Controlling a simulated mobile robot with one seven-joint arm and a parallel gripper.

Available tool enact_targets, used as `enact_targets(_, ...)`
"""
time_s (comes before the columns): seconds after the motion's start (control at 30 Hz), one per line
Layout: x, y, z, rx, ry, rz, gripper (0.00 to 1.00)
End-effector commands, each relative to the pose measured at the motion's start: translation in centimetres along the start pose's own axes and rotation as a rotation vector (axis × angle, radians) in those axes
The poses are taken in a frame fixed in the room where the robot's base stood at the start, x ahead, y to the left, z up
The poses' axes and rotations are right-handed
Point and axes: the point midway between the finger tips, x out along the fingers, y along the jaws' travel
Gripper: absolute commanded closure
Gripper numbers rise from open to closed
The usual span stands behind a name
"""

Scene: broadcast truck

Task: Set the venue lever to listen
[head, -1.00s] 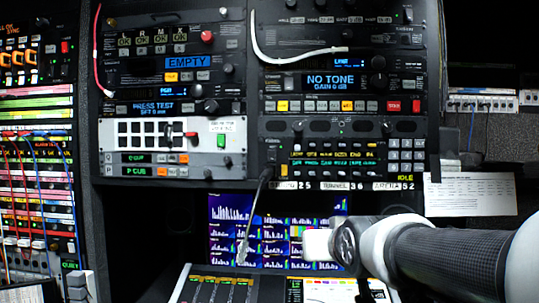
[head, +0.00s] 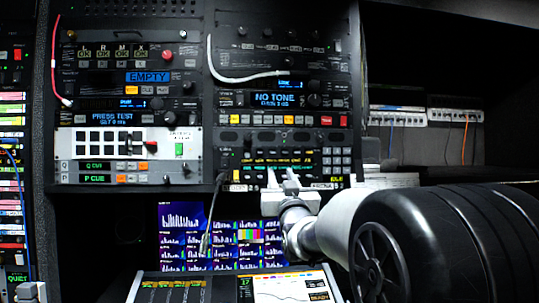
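The intercom panel (head: 228,164) is in the lower part of the right-hand rack, with lit green and yellow displays and rows of small levers. Individual levers and their labels are too small to read, so I cannot tell which is the venue lever or how it is set. My gripper (head: 282,174) points up and away at the panel's lower middle. Its two pale fingers appear a little apart, with nothing visible between them. It hides part of the lower lever row and label strip. I cannot tell whether it touches a lever.
A keypad (head: 337,160) is at the panel's right end. Below are a monitor with purple graphs (head: 180,235) and a slanted console (head: 150,288). A grey cable (head: 209,225) hangs left of my gripper. A white cable (head: 215,68) droops above. A dark shelf holds small boxes (head: 397,117) at right.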

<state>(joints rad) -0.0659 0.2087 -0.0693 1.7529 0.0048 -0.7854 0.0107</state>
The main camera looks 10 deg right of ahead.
Motion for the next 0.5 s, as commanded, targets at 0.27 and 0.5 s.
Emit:
enact_targets(0.27, 6.4, 0.1, -0.2, -0.002, -0.002, 0.0, 0.7)
enact_targets(0.5, 11.3, 0.1, -0.2, -0.001, -0.003, 0.001, 0.7)
